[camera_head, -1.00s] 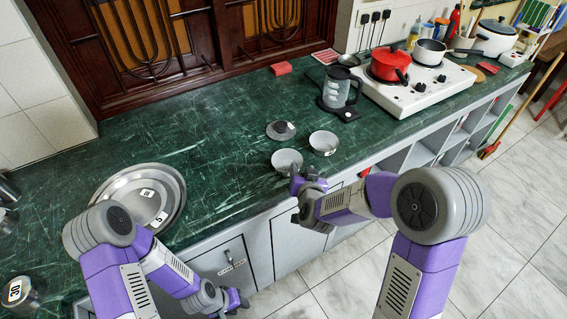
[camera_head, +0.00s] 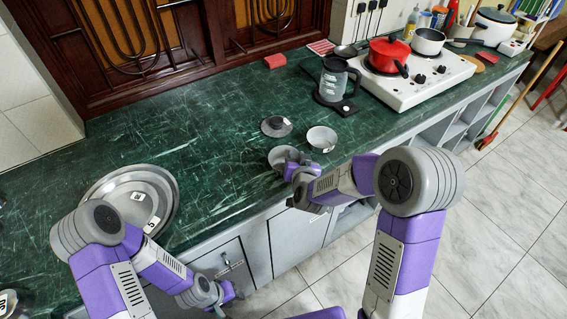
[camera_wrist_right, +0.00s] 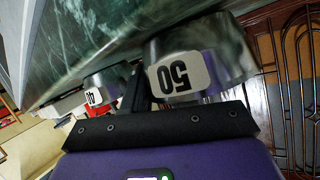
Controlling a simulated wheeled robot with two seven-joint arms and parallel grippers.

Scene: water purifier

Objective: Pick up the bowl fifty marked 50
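The bowl marked 50 (camera_wrist_right: 215,60) fills the upper middle of the right wrist view, its label upside down. In the head view a small grey bowl (camera_head: 278,153) near the counter's front edge is partly covered by my right gripper (camera_head: 290,165); its label is hidden there. In the wrist view a dark finger of the right gripper (camera_wrist_right: 137,88) reaches up beside the bowl's left side. The other finger is not clear, so I cannot tell whether it grips. My left gripper (camera_head: 228,297) hangs low in front of the cabinets, away from the bowls; its opening is unclear.
A second bowl (camera_head: 321,138) stands close by; a bowl marked 40 (camera_wrist_right: 93,97) shows in the wrist view. A small dark dish (camera_head: 276,126) lies behind. A kettle (camera_head: 335,80) and stove (camera_head: 415,75) are right. A large metal plate (camera_head: 132,195) lies left. The counter between is clear.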

